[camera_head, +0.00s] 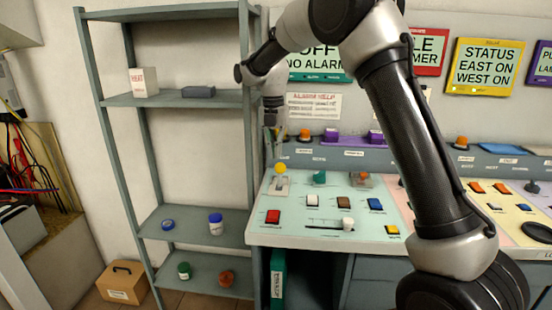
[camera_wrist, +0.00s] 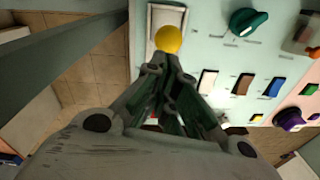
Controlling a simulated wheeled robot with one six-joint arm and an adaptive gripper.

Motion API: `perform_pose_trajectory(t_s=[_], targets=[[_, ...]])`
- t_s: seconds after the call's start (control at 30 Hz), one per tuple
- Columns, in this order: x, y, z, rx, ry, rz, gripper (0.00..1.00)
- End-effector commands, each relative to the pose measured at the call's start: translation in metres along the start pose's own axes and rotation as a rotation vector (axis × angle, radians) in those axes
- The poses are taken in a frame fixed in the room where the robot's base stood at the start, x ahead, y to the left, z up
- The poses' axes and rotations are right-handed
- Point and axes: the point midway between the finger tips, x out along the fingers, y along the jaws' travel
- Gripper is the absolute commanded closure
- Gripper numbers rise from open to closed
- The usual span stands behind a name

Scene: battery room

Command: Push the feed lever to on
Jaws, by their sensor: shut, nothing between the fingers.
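A lever with a round yellow knob (camera_head: 281,168) stands on a pale plate at the left end of the sloping console (camera_head: 258,225). No label naming it can be read. In the wrist view the yellow knob (camera_wrist: 168,39) shows just beyond my fingertips, with its plate behind it. My gripper (camera_head: 272,134) points down above and slightly left of the lever in the head view. Its fingers (camera_wrist: 170,62) are closed together and empty. I cannot tell whether they touch the knob. The fingers hide the lower part of the lever's plate.
A green knob (camera_head: 320,177) sits right of the lever. A red button (camera_head: 273,216), a white switch (camera_head: 312,200), a brown switch (camera_head: 344,202), a blue switch (camera_head: 375,204) and a slider (camera_head: 347,224) are nearby. A grey shelf (camera_head: 170,99) stands close on the left.

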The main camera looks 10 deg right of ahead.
Motion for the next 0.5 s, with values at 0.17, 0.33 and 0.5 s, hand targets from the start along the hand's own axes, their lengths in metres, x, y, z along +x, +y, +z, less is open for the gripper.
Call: perform_pose_trajectory(t_s=[0.17,0.33,0.5], targets=[[-0.029,0.001,0.001,0.0,-0.001,0.002,1.0],[-0.042,0.0,0.0,0.0,0.0,0.0,1.0],[-0.043,0.0,0.0,0.0,0.001,-0.001,1.0]])
